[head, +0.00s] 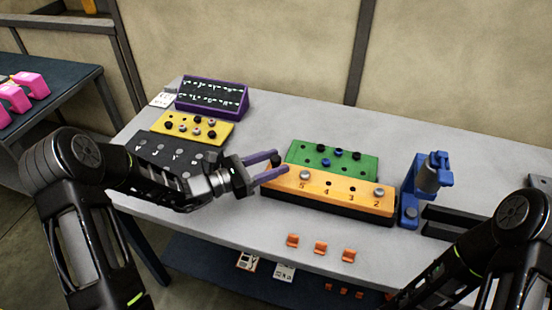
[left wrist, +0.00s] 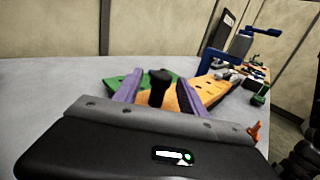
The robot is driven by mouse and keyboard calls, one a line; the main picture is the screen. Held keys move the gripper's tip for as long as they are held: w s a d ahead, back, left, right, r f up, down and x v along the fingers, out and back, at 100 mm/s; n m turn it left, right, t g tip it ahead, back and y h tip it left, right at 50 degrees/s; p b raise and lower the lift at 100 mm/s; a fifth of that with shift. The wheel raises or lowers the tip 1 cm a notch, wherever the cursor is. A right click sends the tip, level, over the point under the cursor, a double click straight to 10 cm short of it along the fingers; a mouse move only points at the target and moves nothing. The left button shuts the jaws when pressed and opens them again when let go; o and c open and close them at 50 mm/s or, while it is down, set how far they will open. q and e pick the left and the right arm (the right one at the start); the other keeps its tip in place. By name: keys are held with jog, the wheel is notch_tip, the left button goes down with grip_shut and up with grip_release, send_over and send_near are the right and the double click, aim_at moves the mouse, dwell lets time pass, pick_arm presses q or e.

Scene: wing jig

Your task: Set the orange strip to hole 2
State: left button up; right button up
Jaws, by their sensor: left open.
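The orange strip (head: 342,199) lies on a black base on the grey table in the head view, with the numbers 5, 4, 3 and 2 along it. Silver pegs stand by 5 (head: 305,174) and 2 (head: 379,191); dark holes show by 4 and 3. A black knob (head: 277,160) stands upright at the strip's left end. My left gripper (head: 281,164) is open, its purple fingers on either side of the knob. In the left wrist view the black knob (left wrist: 160,78) stands between the fingers; contact cannot be told. My right gripper is out of view.
A green block (head: 335,150) stands directly behind the strip. A blue clamp-like fixture (head: 411,205) stands at its right end. Yellow (head: 185,122) and purple (head: 212,96) blocks stand at left. Small orange clips (head: 320,248) lie near the front edge.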

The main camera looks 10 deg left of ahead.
pick_arm(q)
jog(key=shift+w+d, duration=0.3)
jog(key=shift+d, duration=0.05)
jog(key=shift+c, duration=0.4)
grip_shut()
dwell(0.9)
